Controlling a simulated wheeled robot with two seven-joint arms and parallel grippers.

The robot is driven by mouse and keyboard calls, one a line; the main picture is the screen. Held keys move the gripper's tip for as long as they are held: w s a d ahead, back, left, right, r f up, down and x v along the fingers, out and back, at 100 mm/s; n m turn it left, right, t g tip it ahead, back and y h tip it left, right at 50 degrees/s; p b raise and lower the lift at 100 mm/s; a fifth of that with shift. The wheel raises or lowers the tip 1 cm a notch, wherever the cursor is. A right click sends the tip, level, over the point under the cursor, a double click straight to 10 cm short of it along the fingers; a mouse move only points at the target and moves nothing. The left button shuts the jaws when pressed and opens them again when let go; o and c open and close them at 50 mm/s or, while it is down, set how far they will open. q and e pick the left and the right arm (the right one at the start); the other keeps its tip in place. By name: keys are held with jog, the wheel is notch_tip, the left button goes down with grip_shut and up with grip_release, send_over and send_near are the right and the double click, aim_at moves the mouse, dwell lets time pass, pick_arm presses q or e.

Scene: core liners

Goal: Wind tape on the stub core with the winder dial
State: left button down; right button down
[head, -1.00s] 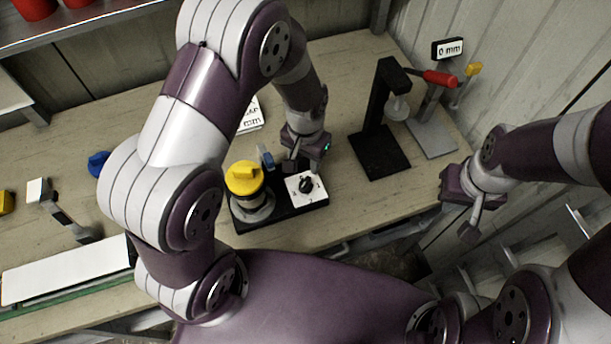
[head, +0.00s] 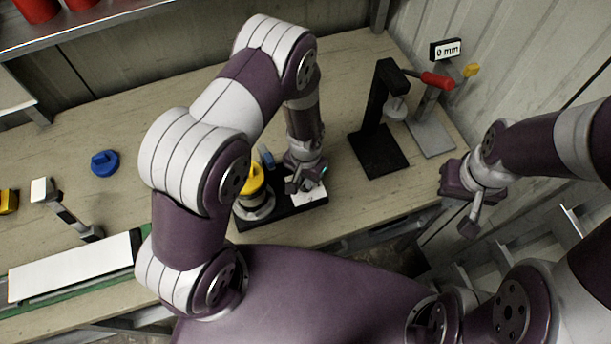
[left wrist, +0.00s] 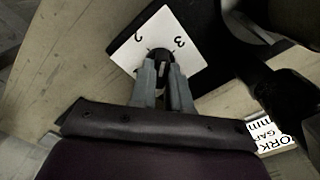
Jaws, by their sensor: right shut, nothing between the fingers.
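The winder is a black base (head: 285,212) near the bench's front edge. On its left end stands a grey-white round part (head: 256,208) with a yellow top (head: 252,180); which part is the stub core, I cannot tell. On its right is a white dial plate (head: 312,197), seen with numerals 2 and 3 in the left wrist view (left wrist: 185,62). The dial's black knob (left wrist: 160,57) lies between the fingertips of my left gripper (left wrist: 163,72). Whether they press on it is unclear. My left gripper (head: 303,184) hides the knob in the head view. My right gripper (head: 468,215) is shut and empty, off the bench's right side.
A black stand (head: 380,150) and a grey gauge (head: 432,135) with a red handle and a "0 mm" display stand right of the winder. A blue knobbed piece (head: 105,163) and a long white-topped block (head: 75,268) are at left. A white printed card (left wrist: 272,137) lies near the winder.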

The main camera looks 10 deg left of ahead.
pick_arm(q)
jog(key=shift+m, duration=0.4)
jog(key=m, duration=0.3)
jog(key=shift+b, duration=0.35)
jog(key=shift+m, duration=1.9)
jog(key=c, duration=1.1)
grip_release()
